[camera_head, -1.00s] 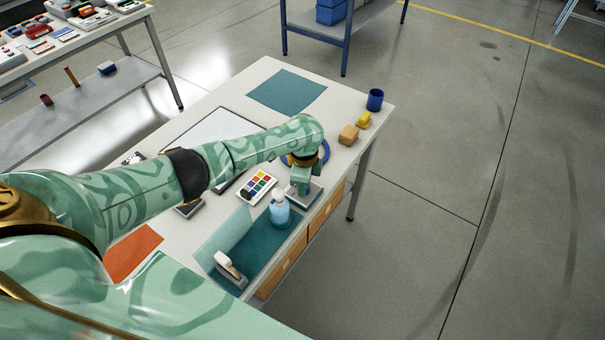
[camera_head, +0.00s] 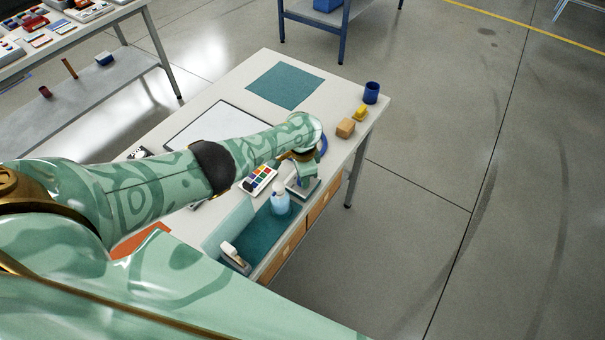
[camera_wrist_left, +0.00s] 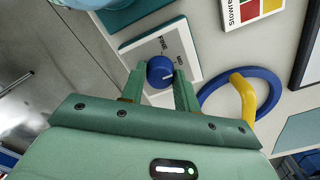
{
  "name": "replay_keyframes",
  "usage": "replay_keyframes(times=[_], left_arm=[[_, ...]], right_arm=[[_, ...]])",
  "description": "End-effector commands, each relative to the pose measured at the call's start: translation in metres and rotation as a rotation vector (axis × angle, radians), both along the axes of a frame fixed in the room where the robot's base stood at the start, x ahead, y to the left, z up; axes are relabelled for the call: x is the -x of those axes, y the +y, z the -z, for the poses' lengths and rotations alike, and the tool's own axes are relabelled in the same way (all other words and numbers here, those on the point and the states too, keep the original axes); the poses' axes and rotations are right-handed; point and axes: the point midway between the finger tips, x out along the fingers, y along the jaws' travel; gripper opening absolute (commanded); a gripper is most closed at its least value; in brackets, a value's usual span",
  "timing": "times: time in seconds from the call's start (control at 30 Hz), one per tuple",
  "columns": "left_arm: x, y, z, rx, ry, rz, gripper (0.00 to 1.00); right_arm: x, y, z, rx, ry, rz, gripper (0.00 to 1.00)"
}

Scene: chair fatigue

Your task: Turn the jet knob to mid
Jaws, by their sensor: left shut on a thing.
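The jet knob is a round dark blue knob (camera_wrist_left: 160,70) with a white pointer line, on a grey-and-white panel (camera_wrist_left: 186,40) with small printed labels in the left wrist view. In the head view my left gripper (camera_head: 302,178) reaches down over the panel (camera_head: 308,190) near the table's right edge, and the knob is hidden. My right gripper is not in view.
A pale blue bottle (camera_head: 281,198) stands close by on a teal mat (camera_head: 262,238). A card with coloured squares (camera_head: 260,179) lies beside the gripper. A blue ring (camera_wrist_left: 214,92) with a yellow part (camera_wrist_left: 246,98) lies close to it.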

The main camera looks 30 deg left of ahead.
Motion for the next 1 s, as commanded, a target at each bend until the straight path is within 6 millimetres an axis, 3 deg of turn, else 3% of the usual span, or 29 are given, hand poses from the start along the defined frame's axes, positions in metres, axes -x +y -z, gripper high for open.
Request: replay_keyframes(times=[0.33, 0.37, 0.4, 0.43, 0.77, 0.87, 1.0], left_arm=[[0.002, -0.002, 0.003, 0.003, 0.004, -0.001, 0.08], [0.002, -0.002, 0.003, 0.003, 0.004, -0.001, 0.39], [0.002, -0.001, 0.002, 0.003, 0.004, -0.001, 0.50], [0.002, -0.001, 0.002, 0.002, 0.004, -0.001, 0.53], [0.001, -0.001, -0.005, 0.002, 0.001, 0.000, 0.53], [0.000, -0.001, -0.021, 0.002, -0.001, -0.001, 0.53], [0.000, 0.000, -0.057, 0.002, -0.002, 0.000, 0.53]], right_arm=[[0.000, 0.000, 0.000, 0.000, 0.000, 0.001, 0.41], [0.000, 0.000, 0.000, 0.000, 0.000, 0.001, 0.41], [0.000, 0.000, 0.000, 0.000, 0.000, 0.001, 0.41], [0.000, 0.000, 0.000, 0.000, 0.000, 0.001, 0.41], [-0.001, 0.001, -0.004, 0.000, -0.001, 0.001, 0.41], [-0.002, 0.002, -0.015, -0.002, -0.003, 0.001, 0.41], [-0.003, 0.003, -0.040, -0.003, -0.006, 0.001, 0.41]])
